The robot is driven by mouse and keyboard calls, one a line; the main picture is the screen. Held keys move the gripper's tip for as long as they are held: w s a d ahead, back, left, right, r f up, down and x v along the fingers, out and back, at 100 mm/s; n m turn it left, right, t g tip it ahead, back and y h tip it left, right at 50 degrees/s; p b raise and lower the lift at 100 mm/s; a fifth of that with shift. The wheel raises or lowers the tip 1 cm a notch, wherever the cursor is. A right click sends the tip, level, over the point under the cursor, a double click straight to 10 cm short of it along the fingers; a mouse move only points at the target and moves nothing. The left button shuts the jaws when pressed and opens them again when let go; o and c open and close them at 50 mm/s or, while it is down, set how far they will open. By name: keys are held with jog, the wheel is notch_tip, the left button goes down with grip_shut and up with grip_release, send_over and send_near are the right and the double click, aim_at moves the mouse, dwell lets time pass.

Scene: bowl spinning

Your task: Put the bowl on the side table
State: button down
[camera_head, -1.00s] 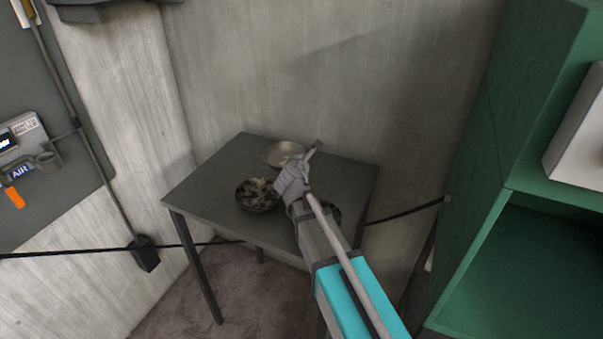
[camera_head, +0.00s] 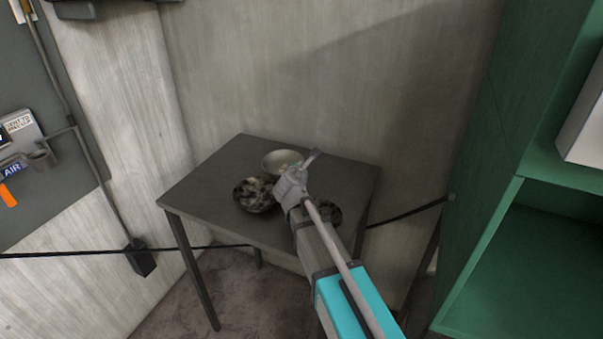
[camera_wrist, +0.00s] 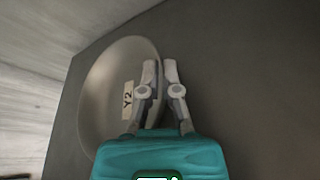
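The pale bowl (camera_head: 277,159) is at the back of the dark side table (camera_head: 208,187), to the left of my gripper (camera_head: 304,166). The head view does not clearly show whether its base touches the tabletop. In the wrist view, the pale bowl (camera_wrist: 108,85) appears tilted, with a "Y2" label inside. The two fingers of my gripper (camera_wrist: 160,70) are close together, with the bowl's right rim between them. They appear shut on that rim.
A mottled dark bowl (camera_head: 256,196) stands just in front of the pale bowl. Another mottled bowl (camera_head: 329,212) is partly hidden behind my arm. Green shelving (camera_head: 480,190) stands to the right. The table's left part is clear.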

jog(key=shift+f, duration=0.15)
jog(key=c, duration=0.8)
grip_release()
jog(key=shift+s, duration=0.1)
jog(key=p+v, duration=0.3)
jog(key=v, duration=0.6)
jog(key=shift+s+r, duration=0.2)
jog(key=shift+s, duration=0.1)
jog(key=shift+v, duration=1.15)
jog(key=shift+f+p, duration=0.1)
jog(key=shift+p, duration=0.2)
